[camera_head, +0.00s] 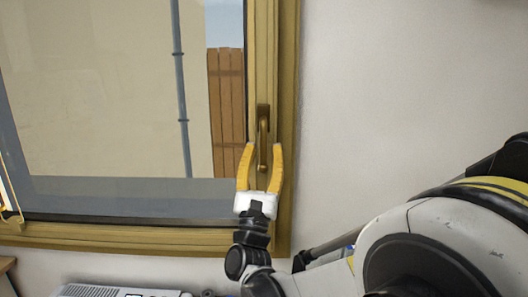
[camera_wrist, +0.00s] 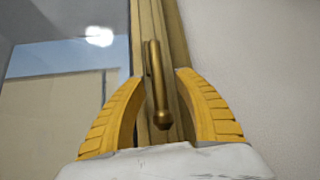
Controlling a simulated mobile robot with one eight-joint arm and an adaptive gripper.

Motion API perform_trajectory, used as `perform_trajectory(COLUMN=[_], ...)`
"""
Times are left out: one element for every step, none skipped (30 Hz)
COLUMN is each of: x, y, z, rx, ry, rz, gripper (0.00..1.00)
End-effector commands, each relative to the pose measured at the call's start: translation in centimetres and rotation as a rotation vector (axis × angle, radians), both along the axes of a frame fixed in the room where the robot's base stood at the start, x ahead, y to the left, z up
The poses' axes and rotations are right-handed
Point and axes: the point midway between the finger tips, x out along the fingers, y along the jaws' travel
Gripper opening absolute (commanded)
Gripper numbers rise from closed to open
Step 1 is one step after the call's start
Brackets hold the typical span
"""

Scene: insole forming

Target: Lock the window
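The window (camera_head: 110,110) has a yellow-brown frame (camera_head: 287,60) and fills the left of the head view. Its brass handle (camera_head: 263,128) is on the right upright of the frame and runs vertically along it. In the wrist view the handle (camera_wrist: 157,85) ends in a rounded knob at its lower end. My gripper (camera_head: 263,147) has two yellow fingers, spread open with one on each side of the handle. In the wrist view a gap shows between each finger and the handle, and my gripper (camera_wrist: 158,77) holds nothing.
A plain pale wall (camera_head: 400,90) lies to the right of the window. A light grey device (camera_head: 105,291) stands below the sill at the bottom left. Some small dark and blue items show partly behind my arm at the bottom.

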Motion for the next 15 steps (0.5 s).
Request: perform_trajectory(x=[0.0, 0.0, 0.0, -0.1, -0.2, -0.4, -0.6, -0.9, -1.4, -1.8, -2.3, -2.9, -3.4, -3.9, -4.5], y=[0.0, 0.0, 0.0, 0.0, 0.1, 0.1, 0.2, 0.2, 0.3, 0.3, 0.4, 0.6, 0.7, 0.7, 0.7], z=[0.0, 0.0, 0.0, -0.1, -0.2, -0.5, -0.7, -1.0, -1.5, -1.9, -2.3, -3.0, -3.5, -4.0, -4.6], rx=[0.000, 0.000, 0.000, 0.001, 0.001, 0.000, 0.000, 0.000, 0.000, 0.001, 0.001, 0.000, -0.001, 0.000, 0.001], ry=[0.000, 0.000, 0.000, 0.000, 0.000, 0.000, 0.000, 0.000, 0.000, 0.000, 0.000, 0.000, 0.000, 0.000, 0.001], rz=[0.000, 0.000, 0.000, 0.001, 0.001, 0.001, 0.001, 0.001, 0.001, 0.002, 0.002, 0.003, 0.004, 0.003, 0.004], gripper=[0.38, 0.38, 0.38, 0.38, 0.38, 0.38, 0.38, 0.38, 0.38, 0.38, 0.38, 0.38, 0.38, 0.38, 0.38])
